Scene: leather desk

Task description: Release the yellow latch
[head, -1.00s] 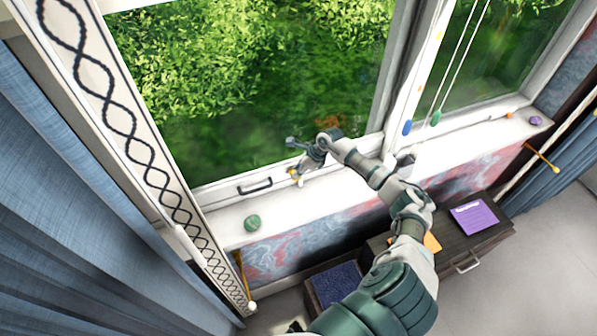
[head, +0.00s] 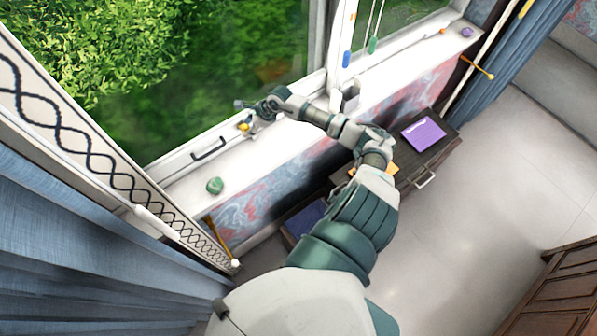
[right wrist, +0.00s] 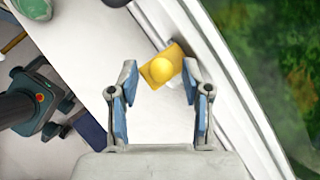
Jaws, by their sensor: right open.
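The yellow latch (head: 243,128) is small and sits at the bottom of the window frame, just above the white sill. In the right wrist view the yellow latch (right wrist: 163,67) shows a rounded knob on a flat plate. My right gripper (head: 243,107) reaches the latch from the right in the head view. In the right wrist view my right gripper (right wrist: 160,83) is open, with blue-padded fingers on either side of the latch's near part. I cannot tell whether a finger touches it. My left gripper does not show in the head view.
A black handle (head: 208,149) is left of the latch. A green lump (head: 214,186) lies on the sill (head: 265,150). Blue and green cord pulls (head: 372,46) hang to the right. A dark desk with a purple booklet (head: 424,134) stands below.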

